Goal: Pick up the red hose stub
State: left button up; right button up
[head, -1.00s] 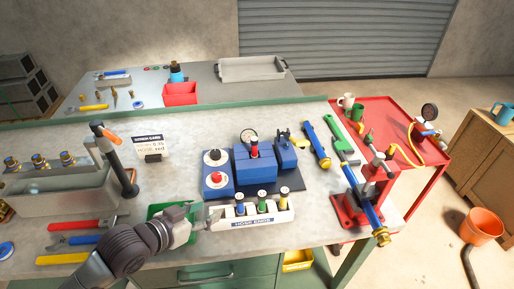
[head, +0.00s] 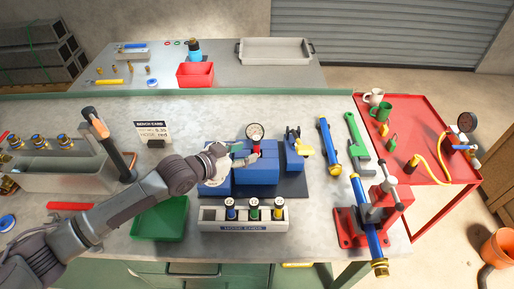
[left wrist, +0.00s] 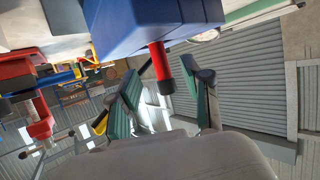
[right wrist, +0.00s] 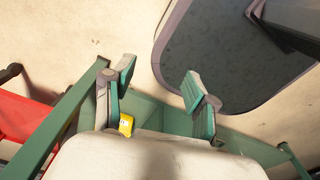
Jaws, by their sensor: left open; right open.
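The red hose stub (head: 256,150) stands up from the top of the blue block machine (head: 257,176), just in front of a round gauge. In the left wrist view the stub (left wrist: 158,60) is a red cylinder with a black end, sticking out of the blue block. My left gripper (head: 246,157) is open and close to the stub from the left. In its wrist view the stub's black end shows between the two spread fingers, and no grip on it is seen. My right gripper (right wrist: 158,82) is open and empty, seen only in its own wrist view.
A white hose-ends rack (head: 243,226) with three coloured ends stands in front of the machine. A green tray (head: 160,220) lies left of it. A blue clamp unit (head: 294,153) stands right of the block, and a red vise (head: 350,228) at the bench's right.

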aim_at(257, 148)
pick_arm(q)
jog(key=shift+r+p+x, duration=0.2)
jog(key=shift+p+x, duration=0.3)
jog(key=shift+x, duration=0.6)
jog(key=x, duration=0.3)
jog(key=shift+w+d+f+p, duration=0.2)
jog(key=shift+w+p, duration=0.05)
jog(key=shift+p, duration=0.05)
jog(key=shift+c, duration=0.5)
jog(key=c, duration=0.5)
grip_shut()
pick_arm(e)
jog(key=shift+w+d+r, duration=0.4)
jog(key=shift+w+r, duration=0.35)
jog(key=shift+r, duration=0.1)
